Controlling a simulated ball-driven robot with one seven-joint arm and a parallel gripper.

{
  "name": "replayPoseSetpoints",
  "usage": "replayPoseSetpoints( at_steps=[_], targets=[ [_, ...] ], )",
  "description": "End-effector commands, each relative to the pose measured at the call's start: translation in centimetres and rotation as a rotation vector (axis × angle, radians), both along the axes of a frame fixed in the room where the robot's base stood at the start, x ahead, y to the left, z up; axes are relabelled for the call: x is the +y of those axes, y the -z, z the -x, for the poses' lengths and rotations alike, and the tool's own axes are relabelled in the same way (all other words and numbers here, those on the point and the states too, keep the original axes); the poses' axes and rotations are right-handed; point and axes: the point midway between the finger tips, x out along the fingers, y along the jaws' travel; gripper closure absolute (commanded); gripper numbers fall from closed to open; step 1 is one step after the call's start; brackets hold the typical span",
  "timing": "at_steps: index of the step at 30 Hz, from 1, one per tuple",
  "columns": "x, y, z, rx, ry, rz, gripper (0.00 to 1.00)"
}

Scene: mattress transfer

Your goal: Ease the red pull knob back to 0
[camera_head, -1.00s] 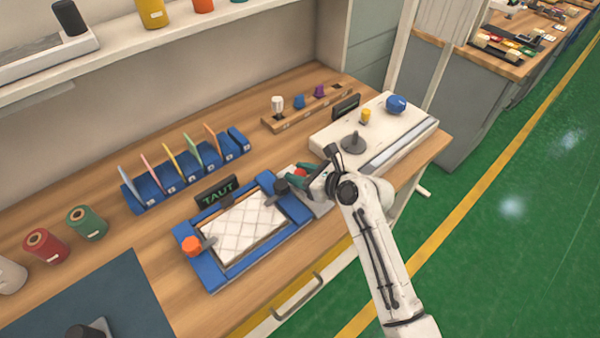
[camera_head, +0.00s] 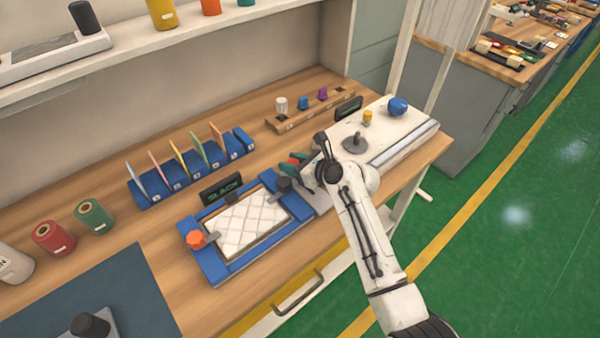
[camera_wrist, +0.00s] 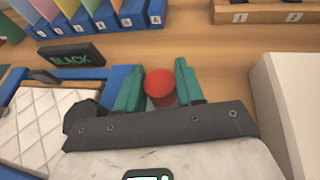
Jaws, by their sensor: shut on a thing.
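The red pull knob (camera_wrist: 160,83) is a round red ball between the two teal fingers of my gripper (camera_wrist: 159,88) in the wrist view. My gripper is shut on it. In the head view the knob (camera_head: 294,160) shows small between the fingers (camera_head: 297,167), partly hidden by my wrist. The knob's slide or scale is not visible. A blue frame (camera_head: 215,271) holds a white quilted pad (camera_head: 243,222) left of my gripper. A dark display (camera_head: 222,188) behind it reads SLACK in green; it also shows in the wrist view (camera_wrist: 70,60).
An orange knob (camera_head: 195,239) and a dark knob (camera_head: 283,184) sit on the frame. A white box (camera_head: 385,135) with knobs stands at the right. Blue dividers (camera_head: 150,193) and a wooden peg rail (camera_head: 290,121) lie behind. Bare bench shows between them.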

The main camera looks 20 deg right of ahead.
Motion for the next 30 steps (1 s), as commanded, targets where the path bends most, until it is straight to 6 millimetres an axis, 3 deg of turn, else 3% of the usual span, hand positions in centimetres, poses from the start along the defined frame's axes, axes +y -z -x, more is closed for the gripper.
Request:
replayPoseSetpoints(
  at_steps=[13, 14, 15, 20, 30],
  targets=[
    [0.28, -0.18, -1.01, -0.004, 0.002, 0.000, 1.00],
    [0.28, -0.19, -1.01, -0.004, 0.002, 0.001, 0.60],
    [0.28, -0.20, -1.02, -0.004, 0.002, 0.001, 0.56],
    [0.29, -0.14, -0.95, -0.003, 0.001, 0.000, 0.41],
    [0.06, -0.22, -0.48, -0.001, 0.001, -0.001, 0.41]
  ],
)
